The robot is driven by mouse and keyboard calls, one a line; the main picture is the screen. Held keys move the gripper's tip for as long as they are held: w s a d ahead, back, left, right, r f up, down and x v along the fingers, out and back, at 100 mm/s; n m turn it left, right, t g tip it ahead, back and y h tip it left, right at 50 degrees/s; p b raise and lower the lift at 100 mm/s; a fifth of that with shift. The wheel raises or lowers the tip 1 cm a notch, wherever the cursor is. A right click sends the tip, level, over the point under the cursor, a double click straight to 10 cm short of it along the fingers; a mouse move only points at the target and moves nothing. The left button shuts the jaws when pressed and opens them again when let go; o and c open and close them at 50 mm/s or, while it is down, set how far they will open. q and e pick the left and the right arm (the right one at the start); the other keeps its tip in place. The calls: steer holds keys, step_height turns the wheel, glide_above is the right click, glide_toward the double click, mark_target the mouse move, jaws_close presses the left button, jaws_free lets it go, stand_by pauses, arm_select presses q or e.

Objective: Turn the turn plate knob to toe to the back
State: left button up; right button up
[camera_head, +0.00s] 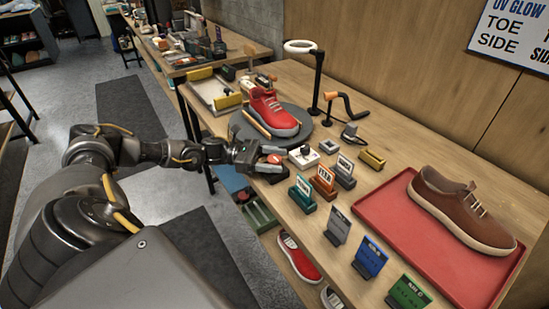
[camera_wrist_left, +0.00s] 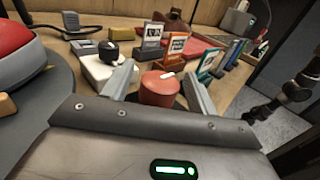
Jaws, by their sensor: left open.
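The red turn plate knob with a white mark (camera_wrist_left: 158,88) stands between the two fingers of my left gripper (camera_wrist_left: 158,90) in the left wrist view. The fingers are open around it; I cannot tell whether they touch it. In the head view my left gripper (camera_head: 262,160) is at the table's front edge over the red knob (camera_head: 272,158), partly hiding it. The dark round turn plate (camera_head: 240,126) lies just behind and bears a red sneaker (camera_head: 268,108), its toe towards the lower right. My right gripper may be the dark jointed shape (camera_wrist_left: 255,112) at the right edge of the wrist view.
A white box with a black knob (camera_head: 303,156) sits right beside my gripper. Several small signs (camera_head: 323,180) stand along the front edge. A red tray (camera_head: 375,210) holds a brown sneaker (camera_head: 455,205).

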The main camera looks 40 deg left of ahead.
arm_select(q)
steer(key=c, duration=1)
steer(key=shift+o, duration=0.2)
